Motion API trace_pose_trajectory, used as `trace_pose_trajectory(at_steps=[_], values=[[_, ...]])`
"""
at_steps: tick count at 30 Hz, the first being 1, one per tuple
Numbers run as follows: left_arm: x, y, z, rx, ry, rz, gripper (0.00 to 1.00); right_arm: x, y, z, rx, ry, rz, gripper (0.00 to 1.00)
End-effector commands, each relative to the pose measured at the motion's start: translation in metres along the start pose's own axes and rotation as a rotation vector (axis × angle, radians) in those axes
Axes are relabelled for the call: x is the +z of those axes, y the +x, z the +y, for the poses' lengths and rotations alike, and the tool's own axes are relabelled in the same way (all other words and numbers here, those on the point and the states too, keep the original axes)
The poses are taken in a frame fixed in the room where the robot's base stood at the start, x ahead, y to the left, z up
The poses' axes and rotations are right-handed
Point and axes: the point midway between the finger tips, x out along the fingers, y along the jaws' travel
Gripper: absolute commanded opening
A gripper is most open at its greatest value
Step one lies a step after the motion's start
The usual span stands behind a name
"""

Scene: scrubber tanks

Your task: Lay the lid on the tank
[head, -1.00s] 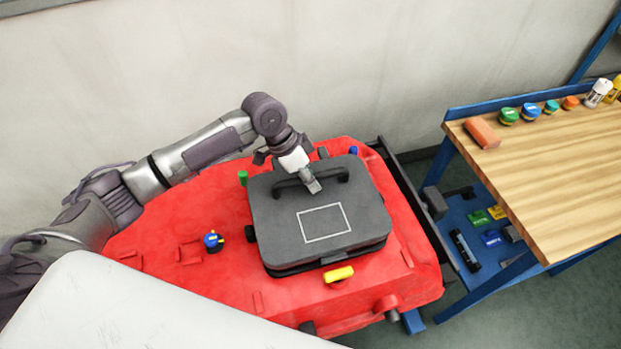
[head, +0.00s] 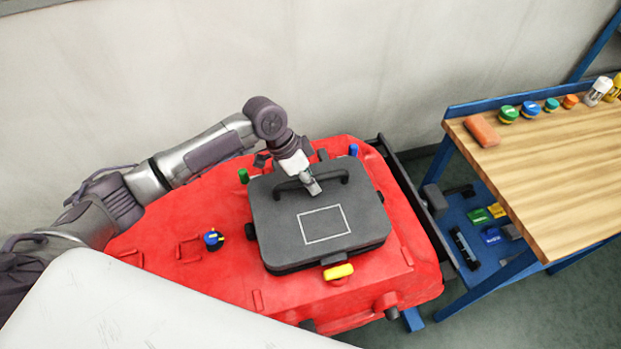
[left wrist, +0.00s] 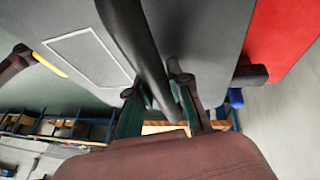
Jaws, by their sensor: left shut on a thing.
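The lid (head: 285,215) is a dark grey rounded slab with a white outlined rectangle and a black bar handle (head: 330,178). It lies over the opening on top of the red tank (head: 180,220), close to level. My left gripper (head: 314,187) is shut on the lid's handle; in the left wrist view its fingers (left wrist: 160,108) close around the black bar. The lid (left wrist: 195,30) also fills much of that view. The lid covers the tank opening, and I cannot tell whether its underside touches the rim all round. My right gripper is not in view.
A yellow latch knob (head: 338,272) sits at the lid's front edge. A blue knob (head: 213,240) and a green peg (head: 243,176) stand on the tank. A wooden bench (head: 560,170) with small items is at right. A pale wall stands behind.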

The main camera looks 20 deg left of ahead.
Motion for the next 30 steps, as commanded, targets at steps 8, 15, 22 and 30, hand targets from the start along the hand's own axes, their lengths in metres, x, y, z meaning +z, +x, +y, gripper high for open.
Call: trace_pose_trajectory(at_steps=[8,15,22,30], values=[[-0.001,0.000,0.000,0.000,0.000,0.003,0.00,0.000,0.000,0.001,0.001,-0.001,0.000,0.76],[0.003,0.008,-0.001,0.001,0.000,0.003,0.00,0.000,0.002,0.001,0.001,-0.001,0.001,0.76],[0.004,0.012,-0.002,0.000,0.001,0.002,0.00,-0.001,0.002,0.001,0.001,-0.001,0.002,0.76],[0.004,0.012,-0.002,0.000,0.001,0.003,0.00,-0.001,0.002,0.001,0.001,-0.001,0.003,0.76]])
